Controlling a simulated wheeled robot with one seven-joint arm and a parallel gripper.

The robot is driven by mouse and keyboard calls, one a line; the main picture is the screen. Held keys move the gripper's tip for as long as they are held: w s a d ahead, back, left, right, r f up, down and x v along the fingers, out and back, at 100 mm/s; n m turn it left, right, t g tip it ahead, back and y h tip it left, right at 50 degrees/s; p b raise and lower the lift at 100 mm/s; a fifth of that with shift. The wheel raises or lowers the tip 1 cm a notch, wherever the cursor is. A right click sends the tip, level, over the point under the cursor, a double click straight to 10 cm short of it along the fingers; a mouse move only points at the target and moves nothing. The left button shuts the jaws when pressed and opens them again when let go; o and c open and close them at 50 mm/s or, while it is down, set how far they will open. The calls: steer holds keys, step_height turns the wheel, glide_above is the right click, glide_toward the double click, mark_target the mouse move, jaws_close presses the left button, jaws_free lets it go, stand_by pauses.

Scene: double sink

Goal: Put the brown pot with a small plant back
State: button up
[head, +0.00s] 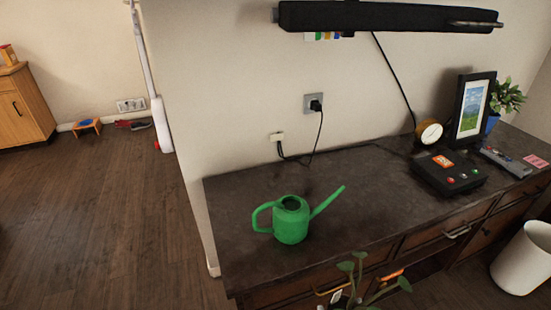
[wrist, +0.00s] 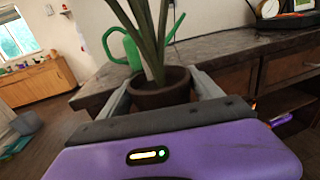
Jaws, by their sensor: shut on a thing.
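The brown pot (wrist: 160,97) is held between the two grey fingers of my gripper (wrist: 162,82) in the wrist view, with green plant stems rising from it. It looks upright, in front of the dark counter's edge. The dark counter (head: 240,205) lies behind the plant. A green watering can (head: 291,222) stands on its left part and shows behind the stems in the wrist view (wrist: 132,52).
The counter's middle is clear. A white bin (head: 522,258) stands at lower right.

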steer(key=f, duration=0.2)
steer(key=d+f, duration=0.1)
steer(key=shift+s+f+m+h, duration=0.15)
steer(key=shift+s+m+h, duration=0.15)
steer(key=shift+s, duration=0.05)
steer(key=shift+d+f+m+h, duration=0.4)
steer(key=shift+d+f+h, duration=0.45)
steer(key=shift+d, duration=0.25)
steer(key=shift+d+h, duration=0.25)
steer(key=shift+d, duration=0.45)
steer(key=shift+d, duration=0.1)
